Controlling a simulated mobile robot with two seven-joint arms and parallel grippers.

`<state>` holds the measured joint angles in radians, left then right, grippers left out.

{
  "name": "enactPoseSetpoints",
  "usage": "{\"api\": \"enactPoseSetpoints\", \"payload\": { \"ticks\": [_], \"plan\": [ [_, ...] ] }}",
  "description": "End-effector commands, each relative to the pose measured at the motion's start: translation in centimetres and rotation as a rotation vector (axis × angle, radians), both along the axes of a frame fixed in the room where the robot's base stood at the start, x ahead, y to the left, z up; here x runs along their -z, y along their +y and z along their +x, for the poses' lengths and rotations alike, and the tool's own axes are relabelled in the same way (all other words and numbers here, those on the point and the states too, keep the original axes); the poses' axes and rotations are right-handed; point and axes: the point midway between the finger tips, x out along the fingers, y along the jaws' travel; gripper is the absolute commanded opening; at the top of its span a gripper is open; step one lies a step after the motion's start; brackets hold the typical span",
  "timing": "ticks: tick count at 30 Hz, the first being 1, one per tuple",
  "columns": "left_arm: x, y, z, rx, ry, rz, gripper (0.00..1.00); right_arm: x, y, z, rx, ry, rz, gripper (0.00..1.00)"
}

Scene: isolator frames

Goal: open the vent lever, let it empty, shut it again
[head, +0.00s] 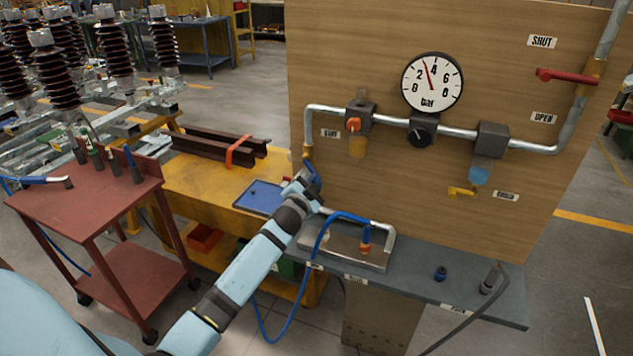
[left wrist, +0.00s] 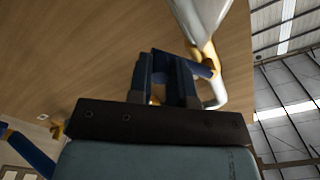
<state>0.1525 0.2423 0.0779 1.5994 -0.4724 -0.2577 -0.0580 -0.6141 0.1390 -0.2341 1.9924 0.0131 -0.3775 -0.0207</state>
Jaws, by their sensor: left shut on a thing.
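My left gripper (head: 306,180) is at the lower left end of the pipe on the wooden panel. In the left wrist view its fingers (left wrist: 170,78) are shut on a blue lever (left wrist: 204,68), which joins a brass-coloured valve (left wrist: 208,52) on the pipe. I take this for the vent lever; the fingers hide much of it, and its exact angle is unclear. The valve shows in the head view just above the gripper. The round pressure gauge (head: 432,83) has its red needle between 2 and 4 bar. My right gripper is out of view.
A red lever (head: 568,76) sits on the right pipe between SHUT and OPEN labels. A blue hose (head: 322,236) loops beside my left forearm over a metal tray (head: 340,248) on the grey bench (head: 450,275). A red cart (head: 90,200) stands at the left.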

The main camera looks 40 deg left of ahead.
Motion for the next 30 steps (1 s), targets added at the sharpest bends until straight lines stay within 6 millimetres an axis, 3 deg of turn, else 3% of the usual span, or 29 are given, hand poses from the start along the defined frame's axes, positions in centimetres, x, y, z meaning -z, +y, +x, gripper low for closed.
{"api": "enactPoseSetpoints", "payload": {
  "ticks": [15, 30],
  "plan": [
    [1.2, 2.6, -0.6, 0.001, 0.106, 0.436, 0.0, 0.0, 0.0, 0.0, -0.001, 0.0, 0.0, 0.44],
    [1.2, 3.8, -0.9, -0.001, 0.149, 0.619, 0.0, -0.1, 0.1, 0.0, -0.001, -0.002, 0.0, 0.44]
  ]
}}
